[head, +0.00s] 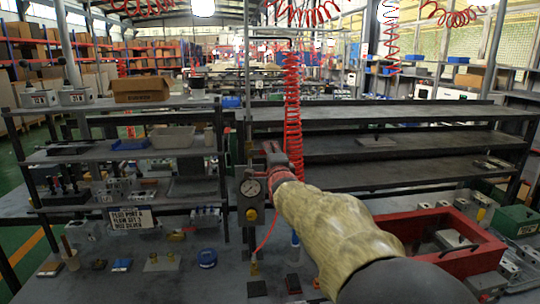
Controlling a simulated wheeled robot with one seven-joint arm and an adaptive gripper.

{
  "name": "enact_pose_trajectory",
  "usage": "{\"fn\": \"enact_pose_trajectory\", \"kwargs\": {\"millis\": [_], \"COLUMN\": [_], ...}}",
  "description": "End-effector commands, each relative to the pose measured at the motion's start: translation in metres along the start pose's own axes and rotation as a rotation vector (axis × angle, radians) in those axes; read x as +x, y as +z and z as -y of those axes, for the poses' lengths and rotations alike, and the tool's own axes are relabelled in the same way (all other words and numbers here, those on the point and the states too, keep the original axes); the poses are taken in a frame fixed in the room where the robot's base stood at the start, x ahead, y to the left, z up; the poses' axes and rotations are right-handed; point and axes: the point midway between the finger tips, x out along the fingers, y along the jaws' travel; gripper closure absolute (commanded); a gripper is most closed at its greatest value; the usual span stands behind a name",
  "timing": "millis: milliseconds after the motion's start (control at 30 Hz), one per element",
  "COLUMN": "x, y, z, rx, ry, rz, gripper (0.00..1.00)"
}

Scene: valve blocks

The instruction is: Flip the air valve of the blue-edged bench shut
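An air unit with a round pressure gauge (251,187) and a small yellow part (251,214) is mounted on a dark upright at the middle of the bench. A thin red hose runs below it. Which part is the valve lever, and how it is set, I cannot make out. My gripper (272,149) is at the end of my tan-sleeved arm, in front of the upright, just above and right of the gauge. Its fingers are small and dark, so their opening is unclear. No blue edge on the bench (215,262) is clearly visible.
A coiled red hose (292,115) hangs right behind my gripper. Shelves with boxes and parts (130,150) stand at left. Mostly bare shelves (390,145) stand at right. A red open box (470,260) lies at right of my arm. Small parts lie on the front bench.

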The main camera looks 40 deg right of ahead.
Motion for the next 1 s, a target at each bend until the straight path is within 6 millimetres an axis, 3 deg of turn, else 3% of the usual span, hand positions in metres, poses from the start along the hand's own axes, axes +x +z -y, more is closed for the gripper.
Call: {"fn": "enact_pose_trajectory", "kwargs": {"millis": [200, 367, 800, 1000], "x": [-0.001, -0.014, -0.090, -0.112], "y": [0.000, 0.000, 0.000, 0.000], "z": [0.001, 0.001, 0.001, 0.000], "rx": [-0.001, -0.001, 0.000, 0.000], "ry": [-0.001, -0.002, -0.002, -0.001], "rz": [0.000, 0.000, 0.000, 0.000], "gripper": [0.68, 0.68, 0.68, 0.68]}}
